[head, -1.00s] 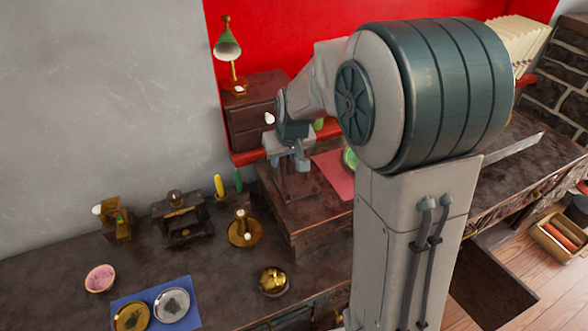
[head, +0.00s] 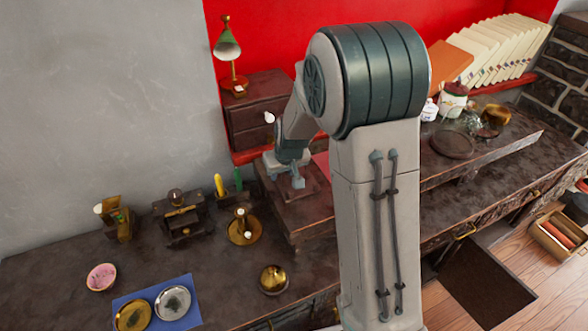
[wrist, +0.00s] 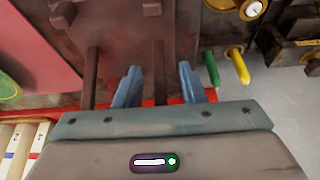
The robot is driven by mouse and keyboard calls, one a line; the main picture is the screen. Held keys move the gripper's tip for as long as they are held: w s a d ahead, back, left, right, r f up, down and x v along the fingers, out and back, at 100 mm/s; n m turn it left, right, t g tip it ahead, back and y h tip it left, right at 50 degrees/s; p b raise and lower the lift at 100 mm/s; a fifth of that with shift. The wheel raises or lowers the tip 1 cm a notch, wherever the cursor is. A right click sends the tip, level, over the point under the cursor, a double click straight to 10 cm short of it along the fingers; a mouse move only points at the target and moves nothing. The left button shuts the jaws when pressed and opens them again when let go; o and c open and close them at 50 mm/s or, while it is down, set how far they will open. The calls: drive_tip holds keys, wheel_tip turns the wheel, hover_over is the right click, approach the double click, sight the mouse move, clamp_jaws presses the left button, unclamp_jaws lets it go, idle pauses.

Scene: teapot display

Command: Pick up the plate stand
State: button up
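The plate stand (wrist: 158,62) looks like a dark brown wooden piece with two parallel bars in the wrist view. My gripper (wrist: 158,82) is open, its two blue-grey fingers spread either side of one bar; the other bar lies outside the left finger. I see no finger clearly touching the wood. In the head view my gripper (head: 297,181) is low over the raised dark wooden platform (head: 307,228). The stand is mostly hidden there by my gripper and arm.
A small drawer cabinet (head: 256,108) with a green lamp (head: 228,50) stands behind. A green and a yellow candle-like piece (head: 219,186) and a brass candlestick (head: 243,229) are left of the platform. A pink sheet (wrist: 35,55) lies close by.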

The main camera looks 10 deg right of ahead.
clamp_jaws()
drive_tip(key=shift+r, duration=0.15)
